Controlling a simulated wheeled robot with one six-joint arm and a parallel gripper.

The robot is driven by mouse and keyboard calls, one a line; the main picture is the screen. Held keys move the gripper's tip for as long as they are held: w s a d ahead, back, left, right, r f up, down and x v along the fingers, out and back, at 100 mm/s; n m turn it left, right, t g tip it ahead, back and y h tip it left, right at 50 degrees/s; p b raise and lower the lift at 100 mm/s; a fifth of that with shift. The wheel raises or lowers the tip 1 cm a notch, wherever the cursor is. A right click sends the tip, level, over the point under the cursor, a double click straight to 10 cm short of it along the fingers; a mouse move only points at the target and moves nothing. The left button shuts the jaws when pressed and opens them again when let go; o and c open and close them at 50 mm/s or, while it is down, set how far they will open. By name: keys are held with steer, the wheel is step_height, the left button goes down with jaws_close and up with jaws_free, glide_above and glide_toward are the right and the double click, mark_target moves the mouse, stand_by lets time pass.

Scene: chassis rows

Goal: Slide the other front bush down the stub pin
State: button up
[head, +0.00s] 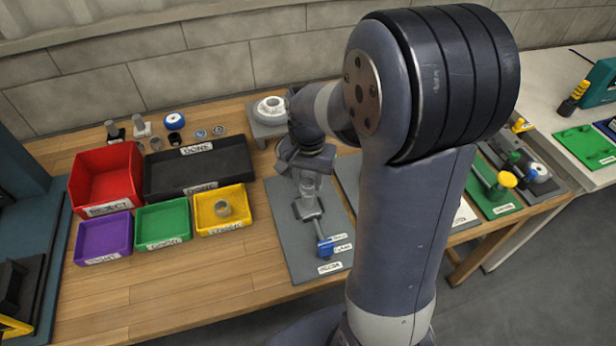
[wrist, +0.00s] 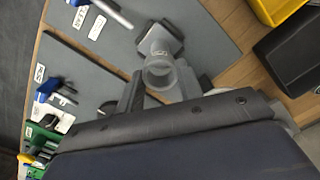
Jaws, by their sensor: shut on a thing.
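My gripper (head: 307,172) points down over the grey board (head: 283,222) in the middle of the table. It is shut on a pale grey bush (wrist: 158,77), which shows as a ring between the fingers in the wrist view. Just below is a grey fixture (head: 308,208) on a dark base, with a rod running to a blue end (head: 325,249). The fixture also shows beside the bush in the wrist view (wrist: 160,40). The stub pin cannot be made out clearly, so I cannot tell whether the bush is around it. Another grey bush (head: 222,209) lies in the yellow bin (head: 240,192).
Left are a red bin (head: 106,163), purple bin (head: 104,228), green bin (head: 163,212) and black tray (head: 215,160). A pale round part on a grey block (head: 268,108) stands behind my gripper. My arm hides part of the right side. Bare wood lies front left.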

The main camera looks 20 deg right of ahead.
steer(key=shift+f+b, duration=0.7)
steer(key=shift+f, duration=0.45)
stand_by(1.2)
steer(key=shift+f+b, duration=0.5)
steer(key=shift+f, duration=0.2)
steer(key=o, duration=1.1)
step_height(320, 180, up, 11)
steer(key=shift+p, duration=0.35)
steer(key=shift+f, duration=0.1)
